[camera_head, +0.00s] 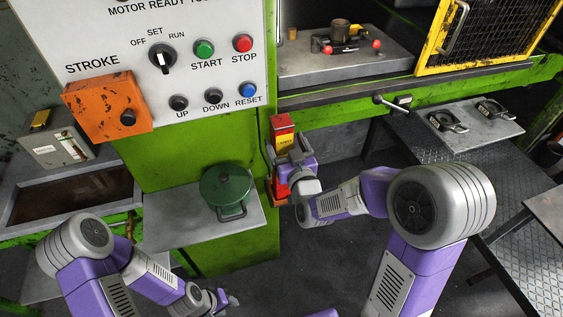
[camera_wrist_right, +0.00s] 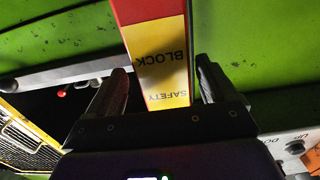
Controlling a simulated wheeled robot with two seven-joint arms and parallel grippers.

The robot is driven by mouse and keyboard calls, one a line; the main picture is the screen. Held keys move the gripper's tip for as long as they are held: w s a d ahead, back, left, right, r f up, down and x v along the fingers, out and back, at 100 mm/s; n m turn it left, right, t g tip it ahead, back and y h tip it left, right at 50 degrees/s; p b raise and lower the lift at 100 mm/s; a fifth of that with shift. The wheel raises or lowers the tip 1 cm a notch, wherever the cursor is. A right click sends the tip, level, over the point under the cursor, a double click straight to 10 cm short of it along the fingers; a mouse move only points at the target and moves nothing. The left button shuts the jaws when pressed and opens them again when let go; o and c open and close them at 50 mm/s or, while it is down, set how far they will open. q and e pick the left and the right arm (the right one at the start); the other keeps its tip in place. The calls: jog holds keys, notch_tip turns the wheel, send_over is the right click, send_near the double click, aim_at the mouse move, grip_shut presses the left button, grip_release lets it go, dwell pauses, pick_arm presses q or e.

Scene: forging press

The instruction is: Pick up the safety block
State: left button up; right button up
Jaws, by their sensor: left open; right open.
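The safety block (camera_head: 282,123) is a tall red post with a yellow label. It stands upright against the green press frame in the middle of the head view. In the right wrist view the block's yellow label (camera_wrist_right: 163,68) reads "SAFETY BLOCK" upside down. My right gripper (camera_head: 292,150) is at the block, and its two fingers (camera_wrist_right: 158,88) lie one on each side of it, open, with gaps visible. The gripper and wrist hide part of the block's middle in the head view. My left gripper (camera_head: 222,299) is low at the bottom of the head view, open and away from the block.
A control panel (camera_head: 110,50) with buttons and an orange box (camera_head: 105,105) are at the upper left. A green lidded pot (camera_head: 226,188) stands on a grey shelf (camera_head: 175,220) left of the block. A press bed (camera_head: 330,65) and yellow guard (camera_head: 425,68) are at the upper right.

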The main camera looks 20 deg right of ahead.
jog(key=w, duration=0.4)
jog(key=shift+w+a, duration=0.1)
jog(key=shift+a, duration=0.2)
jog(key=shift+c, duration=0.3)
grip_shut()
jog(key=shift+r, duration=0.2)
